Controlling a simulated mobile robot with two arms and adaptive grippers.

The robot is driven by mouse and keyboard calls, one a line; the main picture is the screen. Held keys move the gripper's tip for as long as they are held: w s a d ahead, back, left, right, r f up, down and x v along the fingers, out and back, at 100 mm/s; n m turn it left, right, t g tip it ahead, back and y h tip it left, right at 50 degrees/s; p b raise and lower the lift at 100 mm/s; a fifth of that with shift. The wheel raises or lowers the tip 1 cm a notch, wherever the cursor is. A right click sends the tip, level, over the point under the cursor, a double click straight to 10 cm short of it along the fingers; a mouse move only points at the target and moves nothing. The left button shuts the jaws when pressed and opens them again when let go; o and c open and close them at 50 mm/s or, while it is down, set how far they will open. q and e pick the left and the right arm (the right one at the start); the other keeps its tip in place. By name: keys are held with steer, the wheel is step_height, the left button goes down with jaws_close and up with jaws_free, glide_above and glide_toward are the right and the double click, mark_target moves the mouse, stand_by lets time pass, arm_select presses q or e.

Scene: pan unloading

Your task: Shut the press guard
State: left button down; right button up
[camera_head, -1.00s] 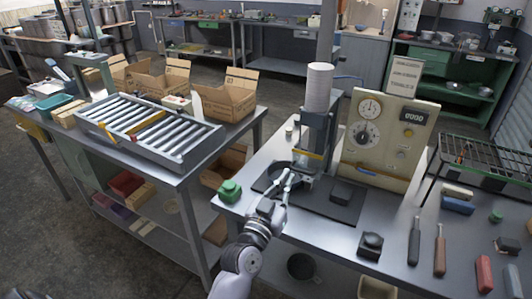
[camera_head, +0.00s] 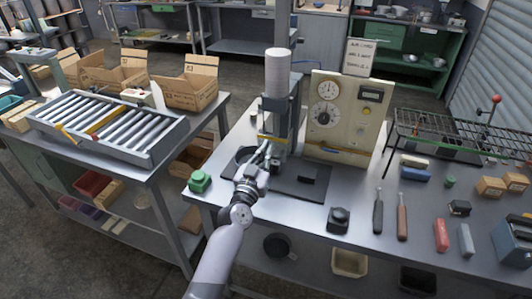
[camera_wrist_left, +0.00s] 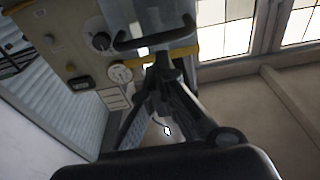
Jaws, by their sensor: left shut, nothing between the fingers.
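The press (camera_head: 277,75) stands on the metal bench, with a pale cylinder on top. Its guard (camera_head: 272,138) seems to be the part with a yellow strip low on the column; whether it is raised or lowered is hard to tell. My left gripper (camera_head: 265,147) is just in front of the guard, shut and empty. In the left wrist view, the gripper (camera_wrist_left: 163,62) points up at a dark bar handle (camera_wrist_left: 155,38) and a yellow strip (camera_wrist_left: 210,50). Its fingertips are close below the handle; contact cannot be told. My right gripper is not in view.
A gauge panel (camera_head: 342,118) stands right of the press. A green button box (camera_head: 200,181) sits at the bench's left corner. A black knob block (camera_head: 339,220) and two handled tools (camera_head: 402,216) lie to the right. A roller conveyor (camera_head: 105,125) is on the left table.

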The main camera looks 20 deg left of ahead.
arm_select(q)
steer(key=shift+f, duration=0.3)
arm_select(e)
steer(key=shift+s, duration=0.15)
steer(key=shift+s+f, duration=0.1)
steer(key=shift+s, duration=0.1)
arm_select(q)
steer(key=shift+f, duration=0.25)
step_height(320, 180, down, 4)
steer(key=b, duration=0.3)
steer(key=shift+s+r, duration=0.15)
steer(key=shift+r, duration=0.1)
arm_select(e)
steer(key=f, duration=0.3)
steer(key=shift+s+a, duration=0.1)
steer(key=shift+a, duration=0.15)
arm_select(q)
steer(key=shift+d, duration=0.1)
